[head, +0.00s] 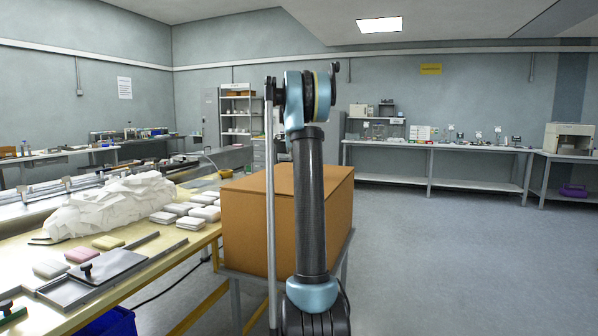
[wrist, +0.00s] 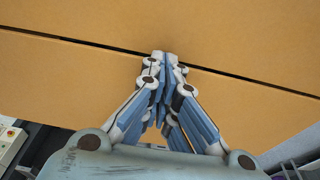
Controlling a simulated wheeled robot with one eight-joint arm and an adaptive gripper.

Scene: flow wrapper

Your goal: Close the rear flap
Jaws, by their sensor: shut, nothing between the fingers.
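The brown cardboard box (head: 248,230) stands on a grey stand right of the yellow table, partly hidden behind my arm. In the wrist view, two flat brown panels fill most of the picture, an upper one (wrist: 230,35) and a lower one (wrist: 60,85), with a narrow dark seam slanting between them. I cannot tell which panel is the rear flap. My gripper (wrist: 165,57) is shut and empty, its fingertips over the seam; whether they touch the cardboard is unclear. My gripper is not visible in the head view.
The yellow table (head: 190,245) left of the box holds a crumpled white pile (head: 110,205), several small stacks (head: 195,212) and a metal tray (head: 95,275). A blue bin (head: 108,324) is under it. The floor (head: 450,250) to the right is clear, up to benches along the wall.

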